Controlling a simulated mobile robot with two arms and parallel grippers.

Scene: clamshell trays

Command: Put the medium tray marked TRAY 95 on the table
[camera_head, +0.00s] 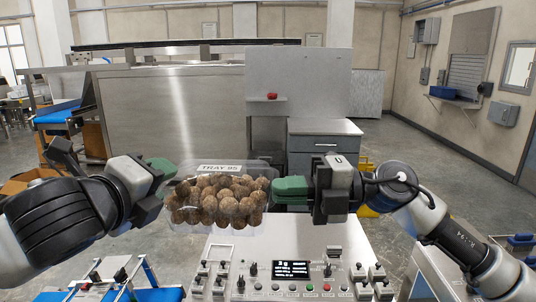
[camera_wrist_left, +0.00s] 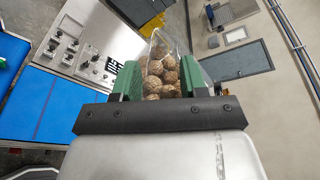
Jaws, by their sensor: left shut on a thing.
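The clear clamshell tray labelled TRAY 95 (camera_head: 218,168) is full of round brown items and is held up in the air in front of me, roughly level. My left gripper (camera_head: 160,168) is shut on its left end. In the left wrist view the tray (camera_wrist_left: 166,45) sits between the two green fingers of my left gripper (camera_wrist_left: 160,82). My right gripper (camera_head: 290,190) has its green fingers at the tray's right end; whether they are shut on it cannot be told. Which surface is the task's table is unclear.
A control panel (camera_head: 290,249) with buttons and a screen stands below the tray. Behind is a large steel counter (camera_head: 170,110) and a grey drawer cabinet (camera_head: 325,145). A small red object (camera_head: 272,97) is in the back. Open floor (camera_head: 415,150) lies to the right.

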